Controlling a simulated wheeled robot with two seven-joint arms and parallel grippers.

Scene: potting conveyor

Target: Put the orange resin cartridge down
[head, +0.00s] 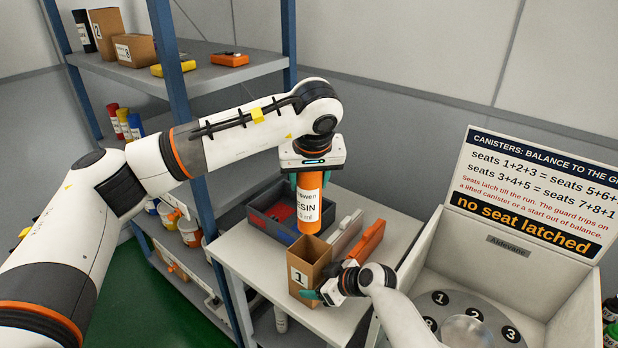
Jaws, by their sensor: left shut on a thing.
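The orange resin cartridge (308,209) hangs upright below my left gripper (310,178), which is shut on its upper end. Its label faces the camera and partly reads "RESIN". The cartridge's lower end shows just above the open top of a tall cardboard box (303,276) marked "1"; I cannot tell the exact gap. My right gripper (330,281) is at the right side of that box, with teal fingertips at its front and back. Whether it grips the box is not clear.
The box stands on a white table near a grey bin (262,222), a light grey case and an orange case (366,243). A canister machine with a sign (530,190) reading "no seat latched" stands at right. Shelves (200,78) with boxes and bottles are at left.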

